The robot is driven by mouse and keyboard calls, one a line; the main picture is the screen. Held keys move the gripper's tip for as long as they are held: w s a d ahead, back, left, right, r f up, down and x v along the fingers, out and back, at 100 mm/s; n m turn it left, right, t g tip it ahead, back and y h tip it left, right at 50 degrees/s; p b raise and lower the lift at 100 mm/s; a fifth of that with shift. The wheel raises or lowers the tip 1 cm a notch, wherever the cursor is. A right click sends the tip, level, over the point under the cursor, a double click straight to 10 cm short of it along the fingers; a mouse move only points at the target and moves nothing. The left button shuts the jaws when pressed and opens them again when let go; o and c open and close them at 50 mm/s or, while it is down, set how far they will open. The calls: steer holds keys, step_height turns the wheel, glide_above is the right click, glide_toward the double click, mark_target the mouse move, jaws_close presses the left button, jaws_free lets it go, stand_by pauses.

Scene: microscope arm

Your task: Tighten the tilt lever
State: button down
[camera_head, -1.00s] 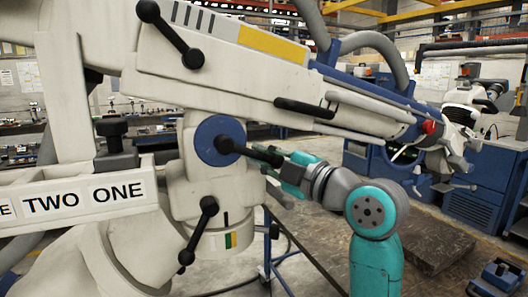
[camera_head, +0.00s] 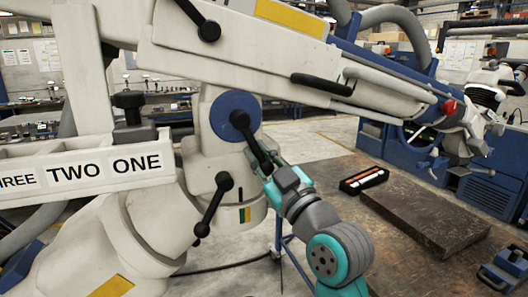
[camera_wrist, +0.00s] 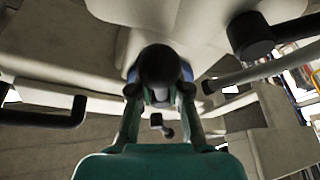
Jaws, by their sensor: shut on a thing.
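The tilt lever (camera_head: 254,143) is a black bar on a round blue hub (camera_head: 226,104) at the microscope arm's joint. It slants down and to the right. My gripper (camera_head: 271,178), teal and grey, is shut on the lever's lower end. In the wrist view the lever's dark round knob (camera_wrist: 158,66) sits between the two fingers of my gripper (camera_wrist: 160,96). The exact finger contact is partly hidden there.
A second black lever (camera_head: 212,205) hangs just left of my gripper. Another black lever (camera_head: 197,18) and a black handle (camera_head: 322,84) are higher on the arm. A brown table (camera_head: 320,172) with a dark slab (camera_head: 425,215) lies to the right.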

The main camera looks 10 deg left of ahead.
steer(key=shift+a+f+m, duration=0.15)
steer(key=shift+f+m, duration=0.2)
steer(key=shift+m, duration=0.05)
steer(key=c, duration=1.1)
jaws_free()
steer(key=shift+r, duration=0.1)
steer(key=shift+s, duration=0.1)
steer(key=v, duration=1.2)
